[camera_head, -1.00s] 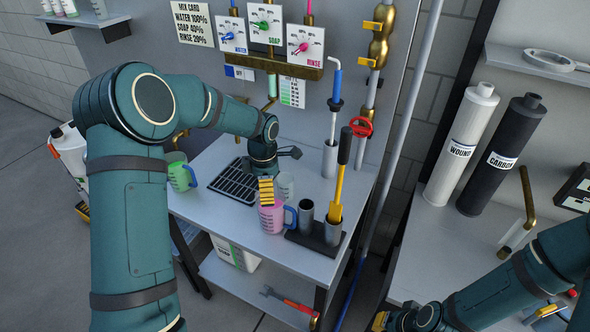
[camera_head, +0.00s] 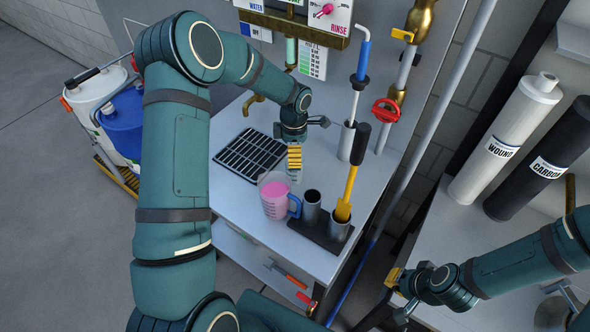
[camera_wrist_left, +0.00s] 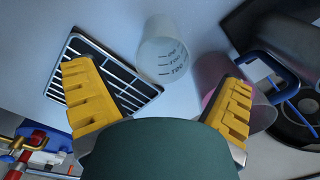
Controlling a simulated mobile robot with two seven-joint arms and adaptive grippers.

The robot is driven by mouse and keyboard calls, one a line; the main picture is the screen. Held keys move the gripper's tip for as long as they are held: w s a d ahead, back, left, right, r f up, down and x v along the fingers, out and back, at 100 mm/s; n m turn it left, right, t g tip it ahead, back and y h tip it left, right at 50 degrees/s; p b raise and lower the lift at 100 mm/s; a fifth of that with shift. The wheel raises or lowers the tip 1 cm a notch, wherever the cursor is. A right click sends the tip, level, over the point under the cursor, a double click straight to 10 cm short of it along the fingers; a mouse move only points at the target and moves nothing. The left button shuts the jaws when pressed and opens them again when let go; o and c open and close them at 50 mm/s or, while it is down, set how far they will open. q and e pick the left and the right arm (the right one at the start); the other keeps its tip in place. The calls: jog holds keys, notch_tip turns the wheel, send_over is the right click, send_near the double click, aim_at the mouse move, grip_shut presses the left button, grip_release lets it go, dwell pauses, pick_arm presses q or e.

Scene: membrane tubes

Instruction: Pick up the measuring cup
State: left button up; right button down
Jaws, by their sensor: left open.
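A measuring cup (camera_head: 274,200) with pink liquid and a blue handle stands upright on the grey bench. It also shows in the left wrist view (camera_wrist_left: 262,112), partly behind one finger. I cannot tell whether a finger touches the pink cup. My right gripper (camera_head: 392,290) is low at the right; its jaws are unclear.
A black drain grate (camera_head: 249,154) lies left of my left gripper. A red valve wheel (camera_head: 386,112) is on the pipe behind.

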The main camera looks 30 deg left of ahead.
pick_arm(q)
jog(key=shift+s+d+f+p, duration=0.1)
jog(key=shift+f+p, duration=0.05)
jog(key=shift+f, duration=1.5)
jog(key=shift+d+f+p, duration=0.1)
jog(key=shift+f+p, duration=0.05)
jog(key=shift+f, duration=1.45)
jog(key=shift+a, duration=0.1)
jog(key=c, duration=0.9)
jog(key=shift+c, duration=0.6)
